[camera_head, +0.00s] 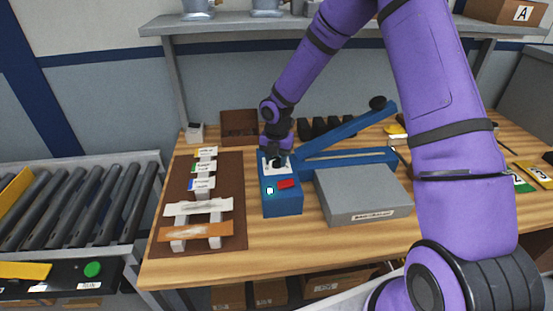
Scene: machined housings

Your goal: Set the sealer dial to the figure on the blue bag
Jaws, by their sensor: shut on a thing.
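The blue sealer (284,205) stands on the wooden bench, with its long blue arm (350,131) raised toward the back right. A red switch and a small lit white-green square show on its front part. My gripper (277,160) points down onto the pale dial plate (266,168) on top of the sealer and is shut on the dial, which it hides. The dial's setting cannot be read. A brown board (230,170) to the left holds small cards with yellow, green and blue ends; the blue-ended card (200,184) is too small to read. I cannot identify a blue bag.
A grey box (362,193) stands right of the sealer. Dark items (327,126) and a brown box (239,124) stand behind it. A roller conveyor (75,205) is at the left. Numbered cards (520,180) lie at the right. A shelf (230,24) crosses above.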

